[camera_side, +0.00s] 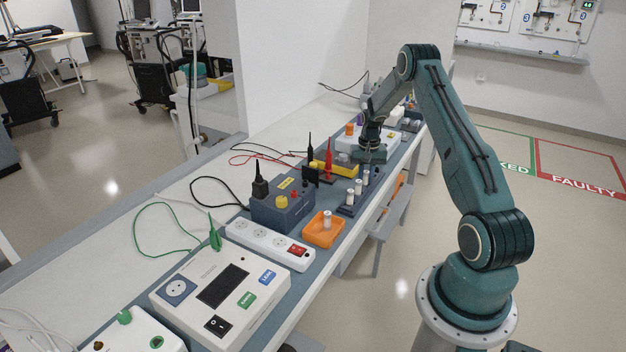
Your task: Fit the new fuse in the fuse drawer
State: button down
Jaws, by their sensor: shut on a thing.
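My gripper (368,163) points down over the far part of the bench and is shut on a small pale fuse (366,177), seen only in part below the jaws. I cannot tell whether the fuse's lower end is clear of the rack beneath. Other white fuse-like cylinders (350,196) stand upright in a small dark blue rack (345,211), just in front of the gripper. Another white cylinder (327,219) stands in an orange tray (313,236) nearer the camera. I cannot make out the fuse drawer; the arm hides part of the far bench.
A dark blue box (268,217) with a black plug, a white power strip (272,251) and a white tester (190,299) line the near bench. Red and black probes (329,160) stand by a yellow container (345,171). Cables run along the back.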

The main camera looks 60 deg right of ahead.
aim_at(366, 172)
jog(key=shift+r, duration=0.2)
jog(key=shift+r, duration=0.35)
jog(key=shift+r, duration=0.35)
jog(key=shift+r, duration=0.35)
jog(key=shift+r, duration=0.35)
jog(key=shift+r, duration=0.35)
jog(key=shift+r, duration=0.5)
